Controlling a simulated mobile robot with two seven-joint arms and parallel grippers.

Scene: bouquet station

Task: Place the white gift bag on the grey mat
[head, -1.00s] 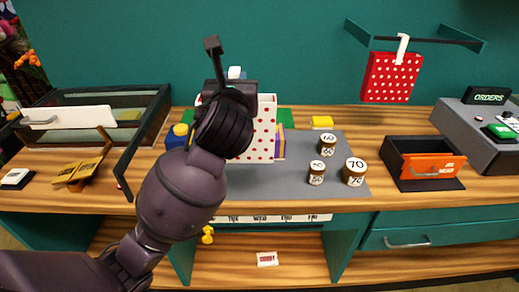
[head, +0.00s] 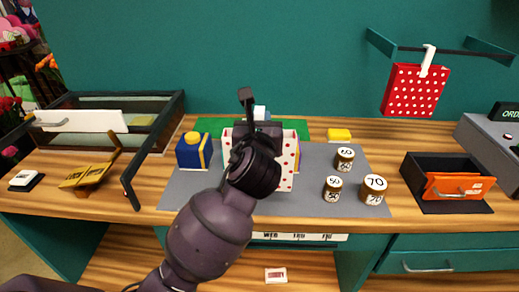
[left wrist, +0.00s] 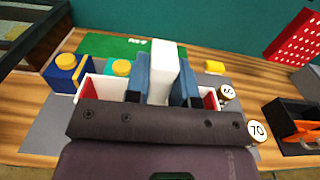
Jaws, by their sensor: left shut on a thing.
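The white gift bag (head: 288,168) with red dots stands upright over the middle of the grey mat (head: 315,205). I cannot tell whether its base touches the mat. My left gripper (head: 262,123) is above the bag, and my wrist hides much of the bag's left side in the head view. In the left wrist view, the blue-grey fingers (left wrist: 164,82) are shut on the bag's white handle (left wrist: 162,65), and the bag's open rim (left wrist: 90,88) shows on both sides. My right gripper is in neither view.
A blue jar (head: 192,151) stands at the mat's back left. Several numbered jars (head: 373,189) stand at its right. A red dotted bag (head: 415,90) hangs on a rail. The mat's front strip is clear.

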